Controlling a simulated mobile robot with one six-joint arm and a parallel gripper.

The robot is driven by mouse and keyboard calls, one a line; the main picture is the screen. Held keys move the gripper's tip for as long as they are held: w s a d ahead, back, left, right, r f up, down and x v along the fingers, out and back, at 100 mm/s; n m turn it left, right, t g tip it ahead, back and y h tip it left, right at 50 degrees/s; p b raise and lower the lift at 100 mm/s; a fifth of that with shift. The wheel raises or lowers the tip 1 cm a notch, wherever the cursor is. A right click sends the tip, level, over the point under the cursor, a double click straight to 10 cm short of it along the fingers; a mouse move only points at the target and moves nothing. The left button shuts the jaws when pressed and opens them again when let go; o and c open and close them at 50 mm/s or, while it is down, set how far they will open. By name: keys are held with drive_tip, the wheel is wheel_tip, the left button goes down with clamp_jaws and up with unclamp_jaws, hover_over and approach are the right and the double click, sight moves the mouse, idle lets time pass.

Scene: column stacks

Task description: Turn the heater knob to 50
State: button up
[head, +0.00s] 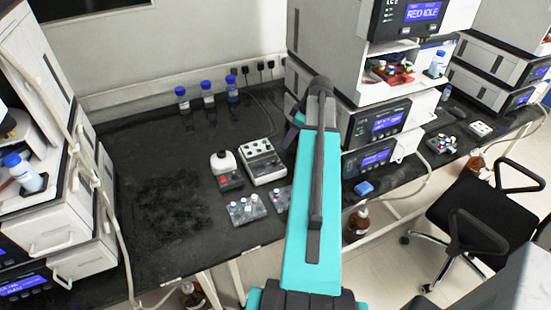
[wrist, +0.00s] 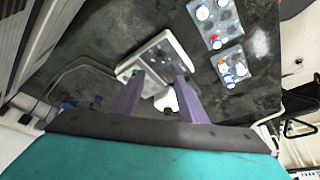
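A white-grey box (head: 262,162) with small knobs or dots on its top stands on the dark bench, left of my arm. A smaller device (head: 228,172) with a rounded white top and a red-marked dark base is beside it. I cannot tell which is the heater, and no knob with a 50 mark can be read. My gripper shows in the wrist view (wrist: 159,77), its two purple fingers spread apart with nothing held. Beyond them lies the white-grey box (wrist: 160,58); a white part shows between the fingers. In the head view my arm partly hides the gripper.
Vial racks (head: 247,208) stand at the bench front, also in the wrist view (wrist: 232,65). Several blue-capped bottles (head: 208,97) line the back. Tall instrument stacks stand left (head: 50,205) and right (head: 375,120). The bench's left middle is clear.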

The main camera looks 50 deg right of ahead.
sight(275, 160)
drive_tip(key=shift+p+x, duration=2.45)
drive_tip(key=shift+x, duration=4.4)
drive_tip(key=shift+w, duration=0.1)
clamp_jaws()
